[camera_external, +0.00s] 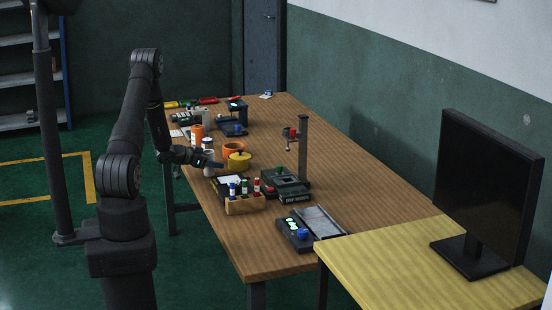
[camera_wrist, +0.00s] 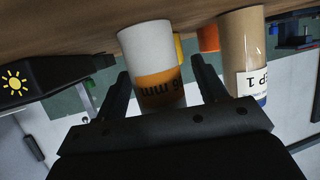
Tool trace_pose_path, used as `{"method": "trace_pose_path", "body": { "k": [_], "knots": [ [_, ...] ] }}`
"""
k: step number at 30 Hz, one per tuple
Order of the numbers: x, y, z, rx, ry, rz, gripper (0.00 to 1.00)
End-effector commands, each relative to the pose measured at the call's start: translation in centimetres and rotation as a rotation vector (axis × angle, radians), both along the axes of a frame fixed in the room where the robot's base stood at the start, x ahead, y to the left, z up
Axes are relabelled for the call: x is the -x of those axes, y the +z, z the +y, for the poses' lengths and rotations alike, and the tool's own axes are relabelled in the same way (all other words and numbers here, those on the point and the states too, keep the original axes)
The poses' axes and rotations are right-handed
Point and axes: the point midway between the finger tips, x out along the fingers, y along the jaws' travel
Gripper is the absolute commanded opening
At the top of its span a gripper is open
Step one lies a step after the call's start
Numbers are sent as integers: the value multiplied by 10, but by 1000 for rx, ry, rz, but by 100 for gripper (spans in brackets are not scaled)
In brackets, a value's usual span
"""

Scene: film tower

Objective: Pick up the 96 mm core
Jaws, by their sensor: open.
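The 96 mm core (camera_wrist: 150,62) is a white cylinder with an orange band and dark lettering, upside down in the wrist view. My gripper (camera_wrist: 160,68) is open, with one finger on each side of the core. A gap shows by the right finger; I cannot tell whether the left finger touches. In the external view my gripper (camera_external: 213,163) is low over the left edge of the wooden table, where the arm hides part of what stands there.
A tan cylinder labelled "EP 1" (camera_wrist: 243,60) stands close beside the right finger. A dark box with a sun symbol (camera_wrist: 45,80) is at left.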

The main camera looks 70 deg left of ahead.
Motion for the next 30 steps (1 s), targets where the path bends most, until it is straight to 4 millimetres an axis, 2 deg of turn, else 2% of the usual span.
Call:
{"method": "trace_pose_path", "body": {
  "k": [8,15,25,30],
  "knots": [
    [-3,-1,1,0,1,0,65],
    [-3,-1,1,0,1,0,18],
    [-3,1,1,-1,1,-1,16],
    [-3,11,1,-1,0,-2,16]
  ]
}}
